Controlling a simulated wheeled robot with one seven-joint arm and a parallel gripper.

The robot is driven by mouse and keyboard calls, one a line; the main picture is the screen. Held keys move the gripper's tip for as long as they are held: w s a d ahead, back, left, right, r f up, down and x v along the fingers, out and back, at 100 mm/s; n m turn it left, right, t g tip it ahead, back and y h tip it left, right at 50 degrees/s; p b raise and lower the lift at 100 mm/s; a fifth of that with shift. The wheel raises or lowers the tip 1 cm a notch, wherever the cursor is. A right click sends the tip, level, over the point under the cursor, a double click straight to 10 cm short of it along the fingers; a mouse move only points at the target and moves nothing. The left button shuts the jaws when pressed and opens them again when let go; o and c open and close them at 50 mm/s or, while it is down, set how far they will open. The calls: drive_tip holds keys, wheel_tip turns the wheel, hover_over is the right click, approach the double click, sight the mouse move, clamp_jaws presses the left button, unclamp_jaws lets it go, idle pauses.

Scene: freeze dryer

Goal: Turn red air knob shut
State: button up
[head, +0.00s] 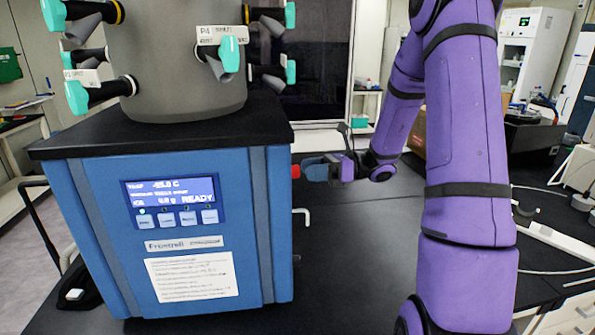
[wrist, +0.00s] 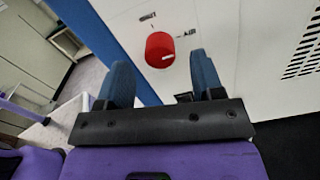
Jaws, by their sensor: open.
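The red air knob (wrist: 160,50) is a round red knob on a white side panel of the freeze dryer, with small dark labels near it. In the head view a small part of the red knob (head: 296,171) shows at the right side of the blue cabinet. My gripper (wrist: 163,72) is open, with its two blue fingertips pointing at the panel. The knob shows between the fingertips and a little beyond them; I cannot tell that either finger touches it. In the head view my gripper (head: 305,170) is beside the cabinet, close to the knob.
The blue freeze dryer (head: 270,220) stands on a dark bench (head: 350,270), with a grey drum and teal-handled valves (head: 229,54) on top. Its display (head: 172,202) reads READY. A vent grille (wrist: 302,45) is right of the knob. The bench in front of my arm looks clear.

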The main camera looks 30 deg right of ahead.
sight(298, 170)
drive_tip(key=shift+x, duration=1.8)
drive_tip(key=shift+c, duration=0.4)
drive_tip(key=c, duration=0.8)
drive_tip(key=shift+c, duration=0.2)
